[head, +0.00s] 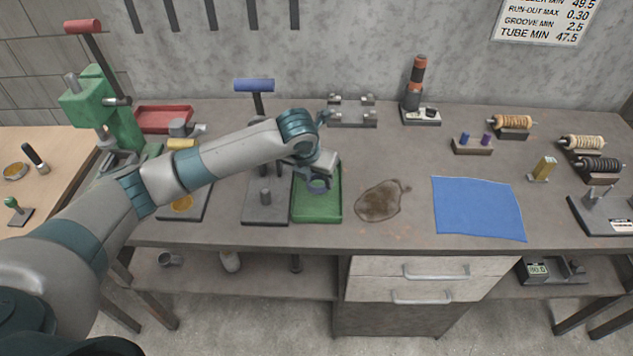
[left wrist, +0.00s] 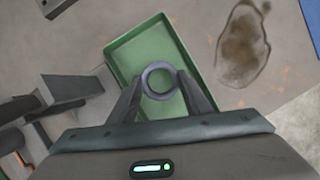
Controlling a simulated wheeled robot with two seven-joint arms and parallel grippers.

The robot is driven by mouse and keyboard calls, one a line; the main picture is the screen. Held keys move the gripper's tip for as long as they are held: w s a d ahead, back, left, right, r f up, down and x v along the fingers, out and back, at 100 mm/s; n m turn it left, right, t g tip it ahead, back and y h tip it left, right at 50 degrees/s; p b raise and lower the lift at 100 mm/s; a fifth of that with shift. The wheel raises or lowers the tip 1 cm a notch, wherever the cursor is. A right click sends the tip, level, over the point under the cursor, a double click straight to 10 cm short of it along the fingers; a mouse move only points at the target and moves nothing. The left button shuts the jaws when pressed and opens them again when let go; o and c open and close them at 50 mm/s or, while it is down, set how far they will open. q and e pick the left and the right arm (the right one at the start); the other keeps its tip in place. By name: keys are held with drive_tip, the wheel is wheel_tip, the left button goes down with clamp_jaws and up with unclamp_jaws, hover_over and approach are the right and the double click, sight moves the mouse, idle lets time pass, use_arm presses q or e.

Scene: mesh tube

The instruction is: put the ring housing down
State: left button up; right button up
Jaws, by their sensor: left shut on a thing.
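The ring housing (left wrist: 147,75) is a small grey ring held between the two fingertips of my left gripper (left wrist: 160,88) in the left wrist view. In the head view the ring (head: 318,186) shows below my left gripper (head: 316,178), over the green tray (head: 318,215). The tray is shallow with a low rim, and its rim (left wrist: 135,32) also shows in the left wrist view. The gripper is shut on the ring. I cannot tell how high the ring is above the tray floor. My right gripper is in neither view.
A grey press base with a post (head: 265,200) and blue-handled lever (head: 254,85) stands just left of the tray. A brown stain (head: 382,201) marks the bench to its right, then a blue cloth (head: 478,208). A metal block fixture (head: 352,112) stands behind.

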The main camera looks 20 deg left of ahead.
use_arm(q)
drive_tip(key=shift+f+p, duration=0.35)
drive_tip(key=shift+f, duration=0.85)
drive_tip(key=o, duration=1.3)
drive_tip(key=shift+f, duration=0.15)
drive_tip(key=b+v, duration=0.2)
drive_tip(key=v, duration=1)
drive_tip(key=shift+b, duration=0.3)
